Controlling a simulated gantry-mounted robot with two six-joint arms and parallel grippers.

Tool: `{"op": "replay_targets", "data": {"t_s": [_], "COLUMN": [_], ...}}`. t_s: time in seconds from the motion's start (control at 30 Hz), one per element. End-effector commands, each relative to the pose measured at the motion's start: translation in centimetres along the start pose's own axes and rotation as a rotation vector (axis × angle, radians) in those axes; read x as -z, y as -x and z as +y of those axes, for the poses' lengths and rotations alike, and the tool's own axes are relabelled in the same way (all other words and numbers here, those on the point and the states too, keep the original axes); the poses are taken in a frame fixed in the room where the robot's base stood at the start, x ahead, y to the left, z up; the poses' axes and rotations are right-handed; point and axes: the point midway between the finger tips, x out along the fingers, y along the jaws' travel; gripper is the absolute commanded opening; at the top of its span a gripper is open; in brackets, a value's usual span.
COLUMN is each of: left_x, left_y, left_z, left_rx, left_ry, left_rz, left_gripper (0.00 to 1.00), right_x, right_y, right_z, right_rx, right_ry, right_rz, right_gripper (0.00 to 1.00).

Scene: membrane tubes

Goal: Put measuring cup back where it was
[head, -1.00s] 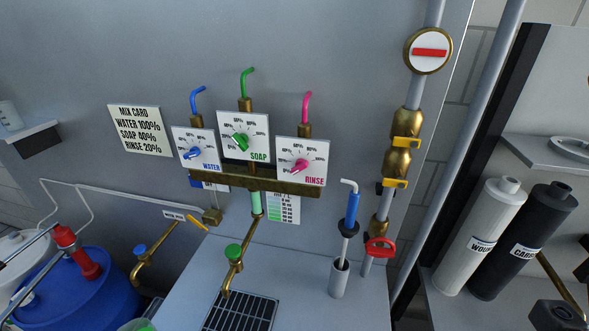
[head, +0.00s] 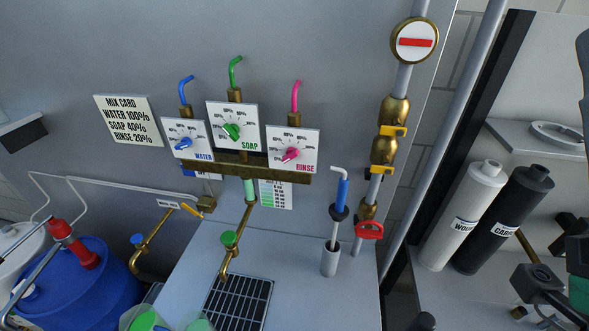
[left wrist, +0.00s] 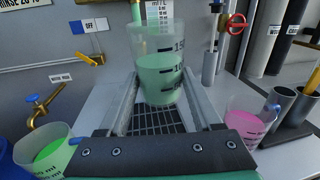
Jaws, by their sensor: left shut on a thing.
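The measuring cup (left wrist: 160,70) is clear, with dark graduation marks, and holds green liquid. In the left wrist view my left gripper (left wrist: 160,82) is shut on it, one finger along each side, and the cup looks upright in front of the drain grate (left wrist: 155,121). Its upper part seems to show at the bottom edge of the head view (head: 201,323), where my left gripper is out of frame. A dark part at the right edge of the head view may be my right arm; its fingers are not shown.
A tub of green liquid (left wrist: 50,150) stands at left and a pink one (left wrist: 248,122) at right. A brass tap with a green knob (head: 229,240) hangs over the grate. A blue drum (head: 95,285) stands left. A small wall shelf (head: 22,132) is at the far left.

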Motion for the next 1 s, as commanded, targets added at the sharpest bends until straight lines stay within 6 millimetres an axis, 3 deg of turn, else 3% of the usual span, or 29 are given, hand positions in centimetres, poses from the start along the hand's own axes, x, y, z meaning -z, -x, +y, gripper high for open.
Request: {"op": "replay_targets", "data": {"t_s": [0.03, 0.27, 0.6, 0.7, 0.83, 1.0], "left_x": [-1.5, -6.6, -18.2, -20.7, -22.6, -23.1], "left_y": [0.1, 0.7, 2.2, 2.6, 2.9, 3.0], "left_z": [0.0, -0.3, -1.1, -1.3, -1.5, -1.6], "left_rx": [0.0, 0.0, -0.001, 0.0, 0.001, 0.001], "left_ry": [0.0, 0.001, 0.001, 0.001, 0.0, -0.001], "left_rz": [-0.001, -0.001, -0.001, 0.0, 0.0, -0.001], "left_gripper": [0.0, 0.0, 0.0, 0.0, 0.0, 0.0], "right_x": [1.0, 4.5, 12.4, 14.1, 15.4, 15.7], "right_y": [-1.1, -4.9, -13.4, -15.3, -16.6, -17.0], "right_z": [0.0, 0.0, 0.1, 0.1, 0.1, 0.1], "right_rx": [0.0, 0.0, 0.0, 0.0, 0.0, 0.0], "right_ry": [0.0, 0.0, 0.0, 0.0, 0.0, 0.0], "right_rz": [0.0, 0.0, 0.001, 0.0, 0.0, 0.0], "right_gripper": [0.5, 0.5, 0.5, 0.5, 0.5, 0.5]}}
